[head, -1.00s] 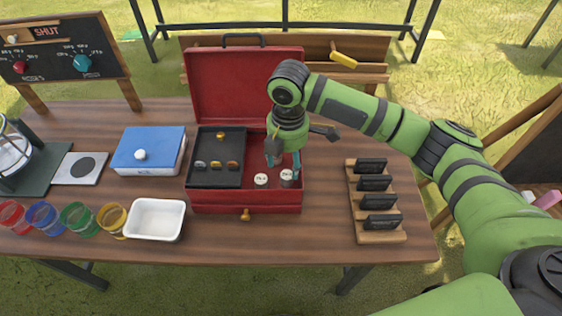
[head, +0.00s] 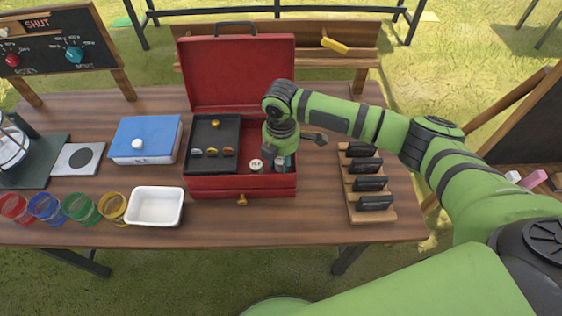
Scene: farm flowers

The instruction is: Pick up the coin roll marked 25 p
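An open red box (head: 215,188) stands on the table with its lid up. Two short pale coin rolls stand upright in its right compartment: a left roll (head: 256,165) and a right roll (head: 281,164). The marks on them are too small to read surely. My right gripper (head: 281,158) points down into this compartment, with its fingers at the right roll, partly covering it. I cannot tell whether the fingers are closed on it. The left roll is clear of the fingers. My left gripper is not in view.
A black tray (head: 199,169) with several coins fills the box's left side. Left of the box are a blue box (head: 145,150), a white dish (head: 155,207) and several coloured glass jars. A wooden rack (head: 386,214) with black blocks stands at right.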

